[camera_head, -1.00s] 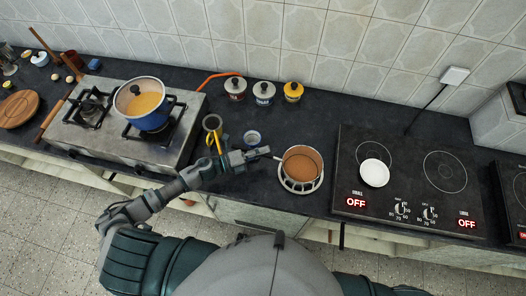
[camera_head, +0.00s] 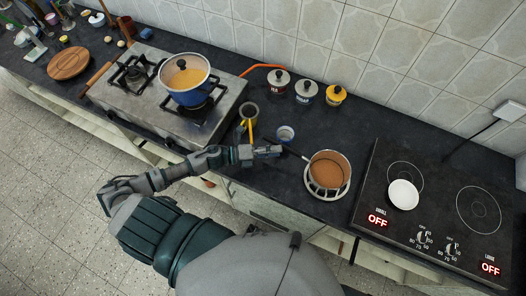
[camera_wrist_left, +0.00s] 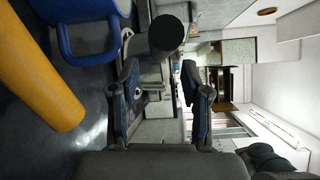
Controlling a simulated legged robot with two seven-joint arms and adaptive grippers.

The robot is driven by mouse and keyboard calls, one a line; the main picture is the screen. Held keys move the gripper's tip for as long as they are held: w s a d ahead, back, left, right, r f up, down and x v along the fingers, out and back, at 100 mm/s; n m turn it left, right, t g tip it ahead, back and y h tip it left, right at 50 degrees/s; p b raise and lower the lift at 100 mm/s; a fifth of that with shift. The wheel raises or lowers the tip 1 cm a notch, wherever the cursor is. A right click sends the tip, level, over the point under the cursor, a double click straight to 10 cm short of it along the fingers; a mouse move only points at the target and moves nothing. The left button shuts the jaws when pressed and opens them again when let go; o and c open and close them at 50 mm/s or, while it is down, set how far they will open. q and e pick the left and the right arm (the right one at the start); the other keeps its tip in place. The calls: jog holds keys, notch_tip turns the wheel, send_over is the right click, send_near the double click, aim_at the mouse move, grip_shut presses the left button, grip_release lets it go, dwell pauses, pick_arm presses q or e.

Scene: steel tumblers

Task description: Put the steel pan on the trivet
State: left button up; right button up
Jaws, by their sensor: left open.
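The steel pan (camera_head: 328,172), with brown contents, sits on the round pale trivet (camera_head: 312,185) on the dark counter. Its dark handle (camera_head: 297,155) points up and left toward my left gripper. My left gripper (camera_head: 270,151) is open, with its fingertips near the handle's end; the head view does not show clearly whether they touch it. In the left wrist view the open fingers (camera_wrist_left: 160,92) have nothing visible between them. A dark round end (camera_wrist_left: 167,32), probably the pan handle, shows just beyond the fingertips. My right gripper is not in view.
A mug (camera_head: 249,112) with a yellow-handled tool and a small blue-white cup (camera_head: 285,134) stand close behind my left gripper. Lidded jars (camera_head: 306,92) stand by the wall. A blue pot (camera_head: 187,80) is on the gas stove. A white dish (camera_head: 403,194) lies on the electric hob (camera_head: 440,225).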

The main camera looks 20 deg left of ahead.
pick_arm(q)
jog(key=v, duration=0.4)
jog(key=shift+s+r, duration=0.2)
jog(key=shift+s, duration=0.15)
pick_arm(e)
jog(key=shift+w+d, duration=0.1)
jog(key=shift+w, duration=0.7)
pick_arm(q)
jog(key=shift+a, duration=0.2)
